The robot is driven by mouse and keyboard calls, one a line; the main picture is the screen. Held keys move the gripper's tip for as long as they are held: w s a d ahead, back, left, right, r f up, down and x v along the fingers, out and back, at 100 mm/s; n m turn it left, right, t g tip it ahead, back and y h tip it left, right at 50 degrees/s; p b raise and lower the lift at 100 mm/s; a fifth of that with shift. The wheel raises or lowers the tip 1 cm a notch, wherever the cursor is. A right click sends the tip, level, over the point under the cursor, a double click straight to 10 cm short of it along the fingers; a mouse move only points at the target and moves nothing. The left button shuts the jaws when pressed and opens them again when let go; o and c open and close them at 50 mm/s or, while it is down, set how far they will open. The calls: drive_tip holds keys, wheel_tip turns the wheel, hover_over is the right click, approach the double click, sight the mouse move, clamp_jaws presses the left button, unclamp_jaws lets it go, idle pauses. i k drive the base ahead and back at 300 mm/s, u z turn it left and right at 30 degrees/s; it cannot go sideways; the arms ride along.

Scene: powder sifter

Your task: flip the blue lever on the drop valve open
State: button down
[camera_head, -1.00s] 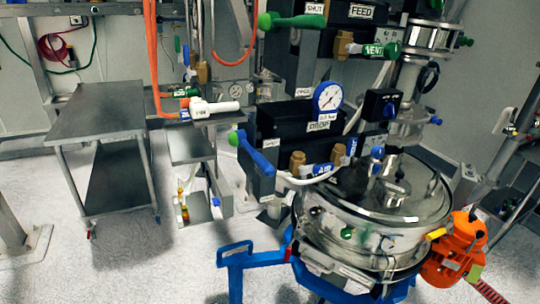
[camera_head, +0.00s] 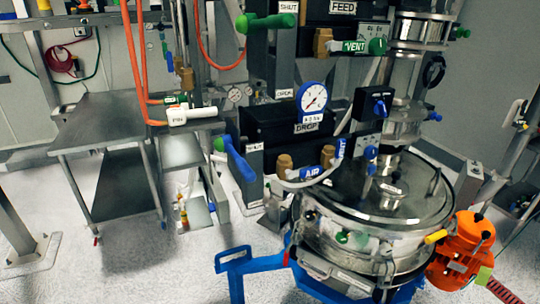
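The drop valve is a black box with a DROP label (camera_head: 307,127) at the centre, above the round steel sifter (camera_head: 385,200). Its blue lever (camera_head: 238,160) sits on the box's left side, slanting down to the right from a green knob (camera_head: 219,144). A SHUT label shows just right of the lever, and another small label, which I read only as possibly OPEN, is above the box. My gripper is not in the picture, so its distance from the lever cannot be seen.
A pressure gauge (camera_head: 313,98) and brass fittings with a blue AIR handle (camera_head: 312,172) crowd the valve. A green feed handle (camera_head: 267,22) is above. A steel table (camera_head: 95,120) stands left. A blue frame (camera_head: 240,262) and orange motor (camera_head: 462,245) are below.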

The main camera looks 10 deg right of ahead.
sight(224, 143)
drive_tip(key=z, duration=0.05)
drive_tip(key=i, duration=1)
drive_tip(key=u, duration=0.05)
